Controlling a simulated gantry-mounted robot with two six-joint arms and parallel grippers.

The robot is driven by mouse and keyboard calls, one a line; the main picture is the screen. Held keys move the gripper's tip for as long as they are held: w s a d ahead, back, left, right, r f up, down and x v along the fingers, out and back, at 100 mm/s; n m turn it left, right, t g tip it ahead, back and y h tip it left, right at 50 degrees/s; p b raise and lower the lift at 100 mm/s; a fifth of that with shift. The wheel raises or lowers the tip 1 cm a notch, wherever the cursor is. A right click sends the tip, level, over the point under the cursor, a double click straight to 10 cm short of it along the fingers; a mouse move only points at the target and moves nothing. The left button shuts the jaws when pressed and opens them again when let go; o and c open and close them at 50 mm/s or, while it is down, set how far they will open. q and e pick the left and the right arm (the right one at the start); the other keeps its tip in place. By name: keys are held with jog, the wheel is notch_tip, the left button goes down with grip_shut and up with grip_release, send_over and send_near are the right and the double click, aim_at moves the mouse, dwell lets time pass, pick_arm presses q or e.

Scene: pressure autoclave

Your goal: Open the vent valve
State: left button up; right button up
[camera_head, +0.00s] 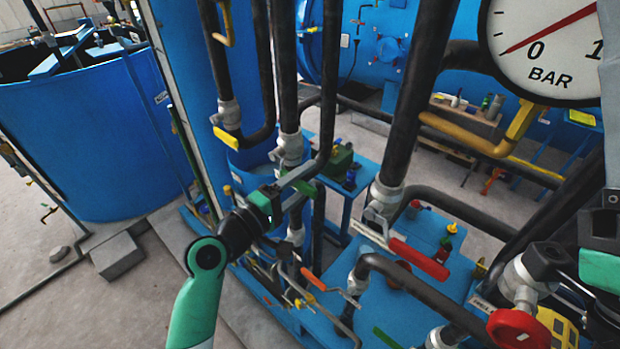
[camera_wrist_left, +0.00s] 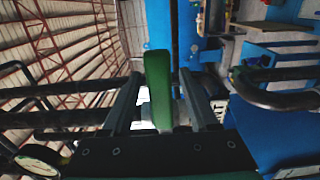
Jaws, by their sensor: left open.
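My left gripper (camera_head: 298,178) reaches in from the left among the black pipes. It is open. In the left wrist view a green lever handle (camera_wrist_left: 158,88) stands between the two spread fingers (camera_wrist_left: 160,105), and I see no clear grip on it. Other valve handles are a red lever (camera_head: 418,258), an orange-red lever (camera_head: 313,280), a yellow lever (camera_head: 228,139) and a red round knob (camera_head: 518,329). No readable label tells which one is the vent valve. My right gripper (camera_head: 548,262) is partly in view at the right edge; its jaw opening is unclear.
A pressure gauge (camera_head: 545,45) at top right has its red needle near 0 bar. Black vertical pipes (camera_head: 407,100) crowd around my left gripper.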

pick_arm(q)
jog(key=shift+x, duration=0.9)
grip_shut()
dwell(0.8)
